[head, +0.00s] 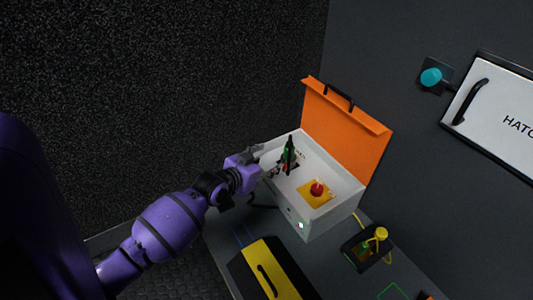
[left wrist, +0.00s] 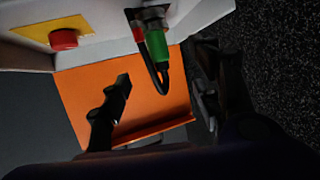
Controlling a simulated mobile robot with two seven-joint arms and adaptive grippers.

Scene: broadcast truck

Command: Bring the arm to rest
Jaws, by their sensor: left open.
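My purple left arm comes in from the left in the head view. Its left gripper (head: 266,168) is at the near left edge of a white box with an open orange lid. In the left wrist view the left gripper (left wrist: 165,100) shows its two dark fingers spread apart, with nothing held between them. A green connector with a black cable (left wrist: 157,45) is seen beyond the fingers, apart from them as far as I can tell. The green connector (head: 288,156) stands upright in the box in the head view. My right gripper is not in view.
The white box (head: 330,219) holds a red button (head: 317,188) on a yellow plate. Its orange lid (head: 345,130) stands open behind. A black and yellow case (head: 268,268) and a yellow-knobbed black box (head: 366,248) lie nearby. A white hatch (head: 500,110) and teal knob (head: 431,77) are on the wall.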

